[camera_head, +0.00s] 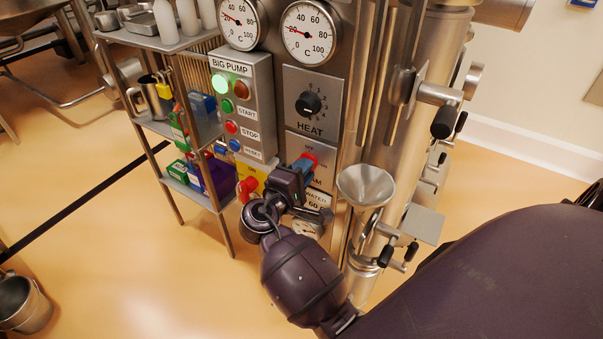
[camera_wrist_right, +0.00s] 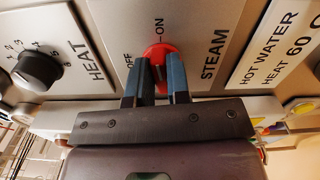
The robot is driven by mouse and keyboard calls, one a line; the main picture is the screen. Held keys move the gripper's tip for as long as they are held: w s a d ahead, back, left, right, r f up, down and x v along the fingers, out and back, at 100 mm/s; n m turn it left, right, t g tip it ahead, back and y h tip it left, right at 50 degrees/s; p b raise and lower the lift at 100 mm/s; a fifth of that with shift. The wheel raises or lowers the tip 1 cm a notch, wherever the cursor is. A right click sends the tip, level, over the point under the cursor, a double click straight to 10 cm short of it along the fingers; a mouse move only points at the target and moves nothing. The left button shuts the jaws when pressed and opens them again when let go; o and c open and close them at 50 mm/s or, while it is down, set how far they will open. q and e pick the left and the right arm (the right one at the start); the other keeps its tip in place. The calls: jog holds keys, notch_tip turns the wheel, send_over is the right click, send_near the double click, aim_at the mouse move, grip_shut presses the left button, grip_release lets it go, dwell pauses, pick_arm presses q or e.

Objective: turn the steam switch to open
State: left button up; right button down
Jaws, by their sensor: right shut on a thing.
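The steam switch (camera_wrist_right: 160,52) is a red rotary knob on a metal panel lettered STEAM, with OFF and ON marks beside it. In the head view the red knob (camera_head: 311,158) shows just past the fingertips, below the HEAT dial. My right gripper (camera_wrist_right: 157,80) has its two blue-grey fingers on either side of the knob's grip and is shut on it. In the head view my right gripper (camera_head: 302,166) reaches up to the panel from below. The fingers hide part of the knob, so its exact pointing is hard to tell. My left gripper is not in view.
The HEAT dial (camera_head: 309,103) sits above the switch. The BIG PUMP box (camera_head: 243,105) with several buttons is to the left, with a red knob (camera_head: 248,188) below it. A metal funnel (camera_head: 366,186) stands close on the right. A shelf rack (camera_head: 165,130) stands farther left.

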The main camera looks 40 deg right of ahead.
jog(key=shift+f+m+b, duration=0.2)
jog(key=shift+m+b, duration=0.65)
jog(key=shift+m, duration=0.55)
jog(key=c, duration=1.1)
grip_release()
jog(key=shift+a+r, duration=0.1)
